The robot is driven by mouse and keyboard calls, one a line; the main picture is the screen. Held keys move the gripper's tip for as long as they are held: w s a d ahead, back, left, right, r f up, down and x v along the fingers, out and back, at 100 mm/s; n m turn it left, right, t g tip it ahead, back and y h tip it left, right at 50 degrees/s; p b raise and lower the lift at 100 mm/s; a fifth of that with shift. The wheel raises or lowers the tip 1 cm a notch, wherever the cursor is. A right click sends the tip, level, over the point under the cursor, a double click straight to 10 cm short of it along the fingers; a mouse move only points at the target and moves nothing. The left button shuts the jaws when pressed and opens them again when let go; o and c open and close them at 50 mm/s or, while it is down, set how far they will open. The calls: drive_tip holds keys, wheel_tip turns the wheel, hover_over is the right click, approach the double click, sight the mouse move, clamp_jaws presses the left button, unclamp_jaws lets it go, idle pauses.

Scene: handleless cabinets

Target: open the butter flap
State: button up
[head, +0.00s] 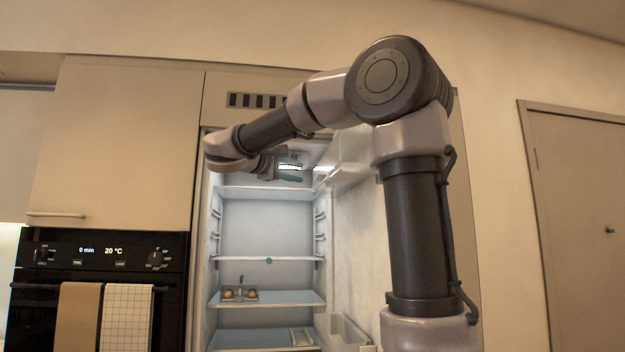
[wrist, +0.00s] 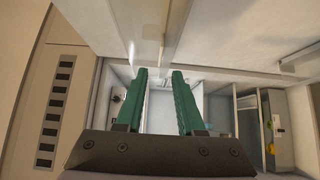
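The butter flap looks to be the pale, partly see-through cover (head: 352,146) of the top compartment on the inside of the open fridge door. In the wrist view a pale translucent panel (wrist: 150,28) at the top seems to be the same part. My gripper (head: 292,172) is at the top of the fridge opening, left of that compartment and apart from it. In the wrist view my gripper (wrist: 160,72) has its two teal fingers spread with nothing between them. My arm hides part of the door, and I cannot tell the flap's exact angle.
The fridge door (head: 358,225) stands open on the right, with a lower bin (head: 350,330). Inside are shelves (head: 270,258) and an egg holder (head: 240,293). A vent (head: 258,100) is above. An oven (head: 100,255) with towels stands left.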

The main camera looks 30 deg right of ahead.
drive_tip(key=x, duration=0.8)
drive_tip(key=shift+d, duration=0.25)
drive_tip(key=shift+w, duration=0.1)
clamp_jaws()
idle(0.9)
